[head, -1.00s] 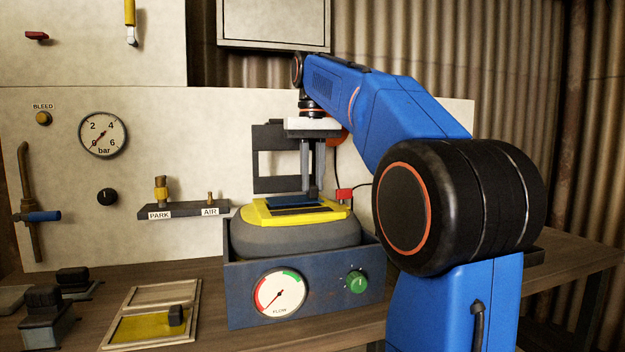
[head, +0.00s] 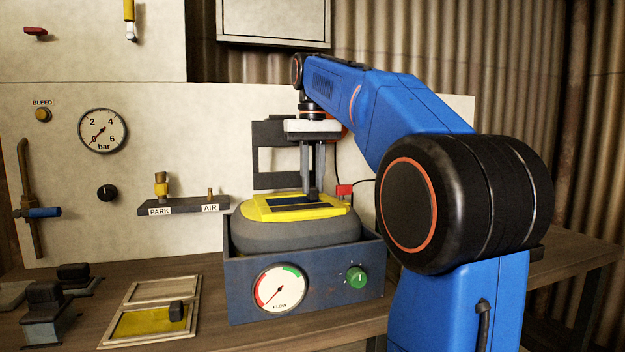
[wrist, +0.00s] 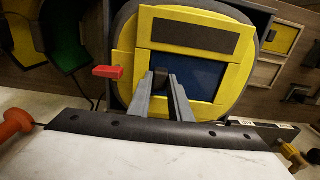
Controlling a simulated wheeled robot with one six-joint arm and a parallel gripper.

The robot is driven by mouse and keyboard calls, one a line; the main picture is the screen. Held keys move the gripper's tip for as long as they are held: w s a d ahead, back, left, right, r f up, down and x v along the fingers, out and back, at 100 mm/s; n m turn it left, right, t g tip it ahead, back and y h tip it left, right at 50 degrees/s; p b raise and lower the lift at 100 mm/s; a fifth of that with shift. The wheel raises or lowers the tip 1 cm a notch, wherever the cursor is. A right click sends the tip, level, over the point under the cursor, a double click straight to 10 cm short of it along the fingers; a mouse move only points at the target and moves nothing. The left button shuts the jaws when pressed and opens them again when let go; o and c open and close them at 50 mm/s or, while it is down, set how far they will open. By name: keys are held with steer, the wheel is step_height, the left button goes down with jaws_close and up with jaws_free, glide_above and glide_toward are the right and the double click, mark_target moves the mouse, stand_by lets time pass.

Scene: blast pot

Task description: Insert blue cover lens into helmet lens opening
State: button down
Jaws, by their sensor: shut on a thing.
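The grey helmet (head: 292,228) lies in a blue box with its yellow lens frame (head: 257,209) facing up. The dark blue cover lens (wrist: 195,73) lies within the yellow frame's opening in the wrist view. It appears level with the frame; whether it is fully seated I cannot tell. In the head view the lens (head: 290,203) looks like a dark panel inside the yellow border. My gripper (head: 312,192) is above the frame's right part, shut on the lens's small dark tab (wrist: 161,76). The fingers hide part of the lens edge.
The blue box (head: 325,290) has a flow gauge (head: 279,288) and green knob. A red piece (wrist: 107,72) projects beside the yellow frame. A wooden tray (head: 190,336) with a yellow pane and dark blocks stand to the left. A grey panel stands behind the helmet.

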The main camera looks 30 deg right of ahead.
steer(key=c, duration=1.5)
jaws_free()
steer(key=shift+c, duration=0.2)
